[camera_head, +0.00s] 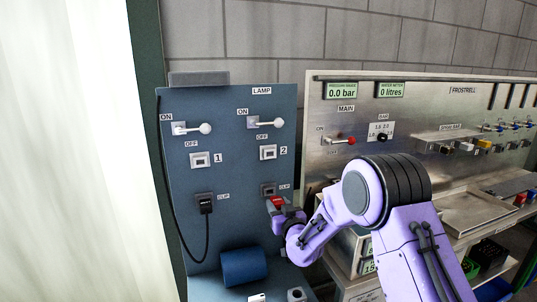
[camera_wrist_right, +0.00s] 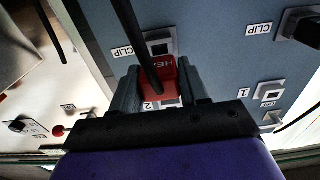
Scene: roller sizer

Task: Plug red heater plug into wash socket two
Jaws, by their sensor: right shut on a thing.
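The red heater plug (camera_head: 277,202) is held between the fingers of my right gripper (camera_head: 281,207). In the right wrist view the red plug (camera_wrist_right: 157,76) shows part of its lettering, and the fingers (camera_wrist_right: 160,92) are closed on its two sides. The plug appears apart from the socket; the gap's depth is unclear. My left gripper is not in view.
A blue roller (camera_head: 246,267) lies below. The steel machine (camera_head: 415,120) is to the right.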

